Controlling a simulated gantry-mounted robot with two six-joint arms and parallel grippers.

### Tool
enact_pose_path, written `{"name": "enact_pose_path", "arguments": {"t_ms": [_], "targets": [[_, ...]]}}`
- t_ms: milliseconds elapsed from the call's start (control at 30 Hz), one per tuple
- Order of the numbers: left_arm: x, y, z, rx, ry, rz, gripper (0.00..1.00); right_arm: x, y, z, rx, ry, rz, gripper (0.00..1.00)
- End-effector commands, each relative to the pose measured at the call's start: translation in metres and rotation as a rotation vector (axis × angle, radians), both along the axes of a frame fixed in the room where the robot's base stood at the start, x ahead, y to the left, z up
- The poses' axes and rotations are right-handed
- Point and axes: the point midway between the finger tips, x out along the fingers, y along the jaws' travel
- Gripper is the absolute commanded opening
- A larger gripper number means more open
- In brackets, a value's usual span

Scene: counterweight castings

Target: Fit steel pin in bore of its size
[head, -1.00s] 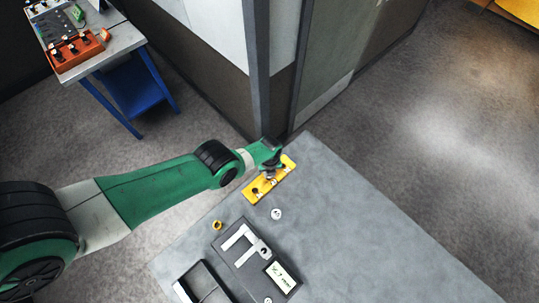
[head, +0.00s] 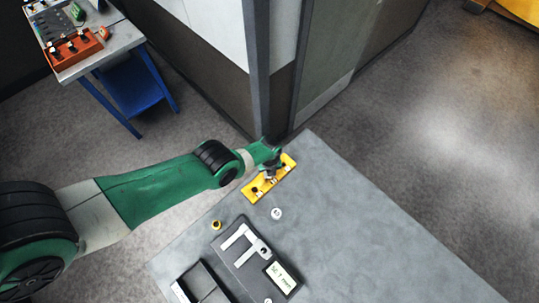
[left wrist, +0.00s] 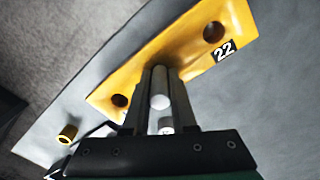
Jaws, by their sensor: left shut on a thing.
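The yellow block (head: 250,192) lies on the grey table near its far left edge. In the left wrist view the yellow block (left wrist: 152,62) shows one dark bore (left wrist: 214,32) beside a label reading 22 and another bore (left wrist: 120,100) at the left. My left gripper (head: 270,175) is over the middle of the block. In the left wrist view the left gripper (left wrist: 160,75) is shut on a pale steel pin (left wrist: 160,92). The fingers hide the block's middle, and I cannot tell whether the pin's end is in a bore. My right gripper is not in view.
A dark case with a caliper (head: 238,240) and a display (head: 281,277) is nearer, beside a black tray (head: 203,284). The table's right side is clear.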

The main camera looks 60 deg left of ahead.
Motion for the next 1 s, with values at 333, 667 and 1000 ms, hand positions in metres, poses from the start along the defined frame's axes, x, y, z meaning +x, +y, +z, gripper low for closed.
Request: {"name": "enact_pose_path", "arguments": {"t_ms": [333,667,1000], "targets": [[0.001,0.0,-0.004,0.0,-0.002,0.0,0.59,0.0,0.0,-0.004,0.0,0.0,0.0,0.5],[0.002,0.0,-0.004,0.001,-0.008,0.0,0.6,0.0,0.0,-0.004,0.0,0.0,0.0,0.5],[0.0,0.0,0.026,0.001,-0.004,0.0,0.6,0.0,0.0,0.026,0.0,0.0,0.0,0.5]]}}
